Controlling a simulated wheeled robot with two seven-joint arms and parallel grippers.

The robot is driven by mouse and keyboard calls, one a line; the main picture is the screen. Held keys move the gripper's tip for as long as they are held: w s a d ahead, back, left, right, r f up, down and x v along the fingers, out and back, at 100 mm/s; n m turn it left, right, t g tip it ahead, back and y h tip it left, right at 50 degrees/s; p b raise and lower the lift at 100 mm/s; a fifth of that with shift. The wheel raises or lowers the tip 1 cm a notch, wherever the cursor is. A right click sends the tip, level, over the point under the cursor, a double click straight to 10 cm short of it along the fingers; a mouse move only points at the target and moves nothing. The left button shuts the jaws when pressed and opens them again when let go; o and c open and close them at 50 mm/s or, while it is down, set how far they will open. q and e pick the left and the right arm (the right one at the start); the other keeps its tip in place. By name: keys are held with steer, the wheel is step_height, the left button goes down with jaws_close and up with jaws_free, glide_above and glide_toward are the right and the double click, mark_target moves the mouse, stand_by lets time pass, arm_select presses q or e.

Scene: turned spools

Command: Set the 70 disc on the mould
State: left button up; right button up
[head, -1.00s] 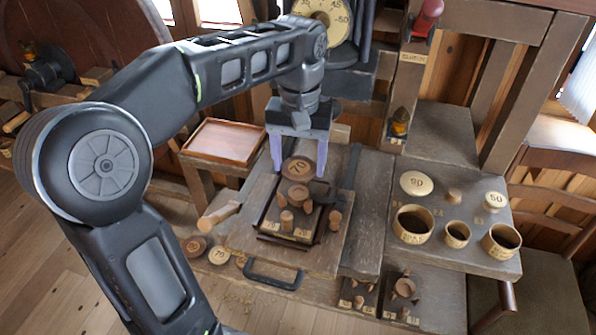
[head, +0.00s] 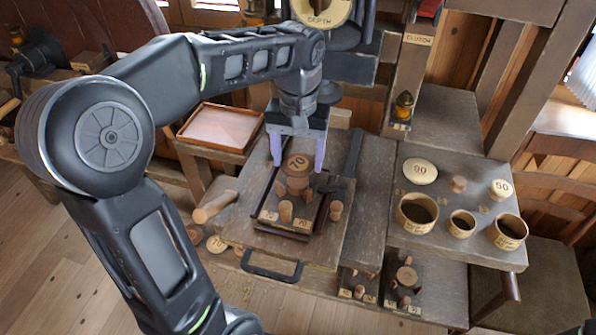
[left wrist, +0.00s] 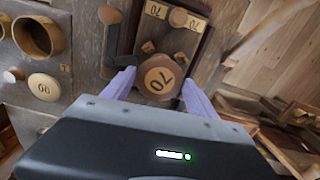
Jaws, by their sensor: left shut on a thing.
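In the left wrist view the disc (left wrist: 159,79) sits between the fingers. Below it in the head view is a dark framed mould (head: 268,226) with wooden pegs and pale 70 labels. The disc is at its far end; I cannot tell whether it touches the mould. My right gripper is not in view.
A reddish tray (head: 222,128) stands at the left and a wooden mallet (head: 214,206) lies by the board's left edge. On the right bench are a 90 disc (head: 420,171), a 50 disc (head: 501,189) and wooden rings (head: 417,213). A black handle (head: 271,270) is in front.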

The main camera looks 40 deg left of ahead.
mark_target(298, 164)
arm_select(q)
steer(key=shift+f, duration=0.15)
step_height(298, 164, down, 4)
steer(key=shift+r, duration=0.15)
stand_by(0.3)
steer(key=shift+f, duration=0.35)
steer(key=o, duration=1.3)
